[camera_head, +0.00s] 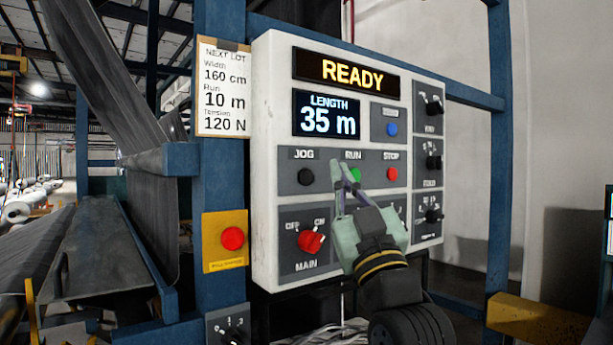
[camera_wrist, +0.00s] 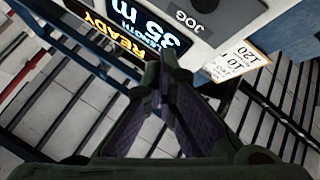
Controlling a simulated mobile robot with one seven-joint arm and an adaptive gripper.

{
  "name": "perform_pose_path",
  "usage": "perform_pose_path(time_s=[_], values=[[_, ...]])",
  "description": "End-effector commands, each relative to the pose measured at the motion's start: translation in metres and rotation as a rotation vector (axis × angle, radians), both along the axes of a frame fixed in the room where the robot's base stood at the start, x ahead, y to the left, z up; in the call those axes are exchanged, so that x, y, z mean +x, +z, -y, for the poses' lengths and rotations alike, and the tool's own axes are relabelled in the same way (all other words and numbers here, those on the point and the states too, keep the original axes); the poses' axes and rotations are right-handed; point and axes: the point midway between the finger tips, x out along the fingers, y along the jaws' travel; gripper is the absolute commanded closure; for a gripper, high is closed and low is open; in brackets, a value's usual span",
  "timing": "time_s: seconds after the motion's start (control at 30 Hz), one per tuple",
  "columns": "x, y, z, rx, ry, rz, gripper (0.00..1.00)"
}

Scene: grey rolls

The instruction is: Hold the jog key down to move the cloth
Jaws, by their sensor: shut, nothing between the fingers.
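The jog key is a round black button (camera_head: 305,176) under the JOG label on the white control panel (camera_head: 270,130). In the wrist view the JOG label (camera_wrist: 187,19) shows near the top, with a dark round shape, seemingly the key (camera_wrist: 206,5), at the edge. My gripper (camera_head: 343,170) is shut and empty, its fingertips right of the jog key, in front of the green RUN button (camera_head: 355,174). Whether the tips touch the panel I cannot tell. The fingers also show in the wrist view (camera_wrist: 160,62). The grey cloth (camera_head: 150,215) hangs over rollers at left.
The panel reads READY (camera_head: 346,72) and LENGTH 35 m (camera_head: 326,115). A red STOP button (camera_head: 391,174), a red MAIN switch (camera_head: 310,241) and a blue button (camera_head: 391,130) are nearby. A lot card (camera_head: 224,90) and red emergency button (camera_head: 232,238) sit left on a blue post.

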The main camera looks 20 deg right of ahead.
Motion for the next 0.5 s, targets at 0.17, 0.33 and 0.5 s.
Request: perform_pose_path(time_s=[0.17, 0.33, 0.5], values=[[0.026, 0.001, -0.009, 0.0, 0.002, -0.002, 1.0], [0.044, 0.0, -0.016, 0.001, 0.002, -0.001, 1.0], [0.053, 0.0, -0.02, 0.0, 0.0, 0.001, 1.0]])
